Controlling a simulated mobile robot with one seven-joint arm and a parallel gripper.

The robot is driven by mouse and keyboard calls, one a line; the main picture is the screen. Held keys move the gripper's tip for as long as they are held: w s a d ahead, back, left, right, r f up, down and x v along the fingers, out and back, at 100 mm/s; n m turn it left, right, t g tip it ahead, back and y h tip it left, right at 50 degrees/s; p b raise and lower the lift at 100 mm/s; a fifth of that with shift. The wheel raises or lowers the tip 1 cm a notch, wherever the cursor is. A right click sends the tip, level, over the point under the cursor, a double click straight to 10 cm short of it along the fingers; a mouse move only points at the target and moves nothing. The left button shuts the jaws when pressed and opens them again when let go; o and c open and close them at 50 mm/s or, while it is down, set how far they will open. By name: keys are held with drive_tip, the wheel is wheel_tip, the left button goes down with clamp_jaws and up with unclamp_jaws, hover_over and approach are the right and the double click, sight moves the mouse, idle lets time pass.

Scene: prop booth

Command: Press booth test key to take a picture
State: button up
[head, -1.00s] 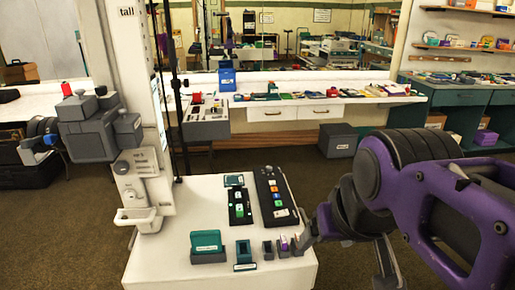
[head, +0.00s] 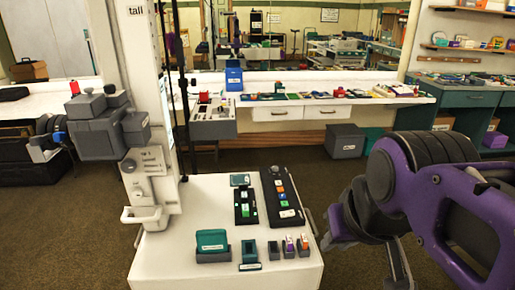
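A white table (head: 165,255) stands in front of me. It bears a black panel (head: 280,197) with a column of coloured keys, and a narrower dark panel (head: 246,207) with green and white keys and a small screen (head: 240,180) at its far end. The key lettering is too small to read, so I cannot tell which key is the test key. A grey boxy camera-like unit (head: 98,135) is on the white column at left. My gripper (head: 345,235) is right of the table, apart from the panels; my own arm partly hides it, and its opening is unclear.
A teal card box (head: 212,243), a small teal holder (head: 249,252) and several small grey holders (head: 288,248) stand along the table's near edge. A thin dark pole rises behind the table. A cluttered white counter (head: 345,108) stands behind, with a grey bin (head: 344,141) below.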

clamp_jaws()
idle(1.2)
